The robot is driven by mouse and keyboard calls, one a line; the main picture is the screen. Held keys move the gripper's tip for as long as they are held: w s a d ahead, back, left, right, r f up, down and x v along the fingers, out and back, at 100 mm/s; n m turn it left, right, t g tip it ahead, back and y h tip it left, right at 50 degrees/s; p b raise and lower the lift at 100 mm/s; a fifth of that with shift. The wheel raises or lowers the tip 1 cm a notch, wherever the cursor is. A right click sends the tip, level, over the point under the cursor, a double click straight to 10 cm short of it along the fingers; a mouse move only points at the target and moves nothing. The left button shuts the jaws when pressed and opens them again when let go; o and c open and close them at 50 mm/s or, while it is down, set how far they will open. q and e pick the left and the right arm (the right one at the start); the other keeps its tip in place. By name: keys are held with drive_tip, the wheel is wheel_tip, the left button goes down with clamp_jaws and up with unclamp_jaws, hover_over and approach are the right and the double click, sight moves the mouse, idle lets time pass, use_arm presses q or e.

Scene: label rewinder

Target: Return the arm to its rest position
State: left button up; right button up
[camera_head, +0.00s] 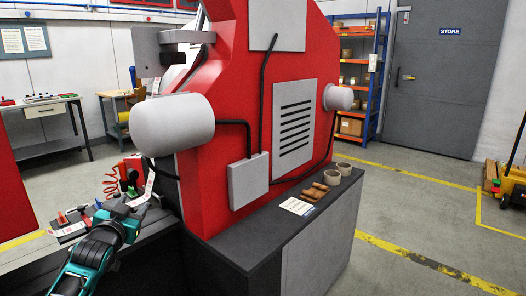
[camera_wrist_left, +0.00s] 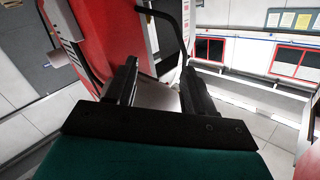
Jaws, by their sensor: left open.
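My left arm comes in from the lower left of the head view, teal and black. My left gripper (camera_head: 122,207) is over the dark bench at the left side of the red machine (camera_head: 231,88), small in this view. In the left wrist view my left gripper (camera_wrist_left: 158,78) shows two black fingers spread apart with nothing between them. The red machine (camera_wrist_left: 83,45) stands beyond the fingers there, tilted in the picture. My right arm and gripper are not in view.
Small items, among them a red coil (camera_head: 112,183), lie on the bench near my gripper. Brown pieces (camera_head: 316,192) and tape rolls (camera_head: 338,172) lie on the dark ledge (camera_head: 240,249) right of the machine. Open floor (camera_head: 400,215) with yellow lines lies further right.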

use_arm(q)
drive_tip(key=s+d+f+g+h, duration=0.1)
drive_tip(key=s+d+f, duration=0.25)
drive_tip(key=f, duration=0.25)
drive_tip(key=s+d+f+g, duration=0.1)
drive_tip(key=s+d+f, duration=0.1)
drive_tip(key=s+f, duration=0.25)
drive_tip(key=s+d+f+g, duration=0.1)
drive_tip(key=s+d+f, duration=0.2)
drive_tip(key=s, duration=0.6)
drive_tip(key=s+d+f+g+h, duration=0.1)
drive_tip(key=s+d+f+g, duration=0.1)
drive_tip(key=s+f, duration=0.5)
drive_tip(key=s+d+f+g+h, duration=0.1)
drive_tip(key=s+d+f, duration=0.3)
drive_tip(key=s, duration=0.7)
drive_tip(key=shift+s+d+f+n, duration=0.3)
drive_tip(key=shift+s+d+f, duration=0.05)
drive_tip(key=shift+d+f, duration=0.1)
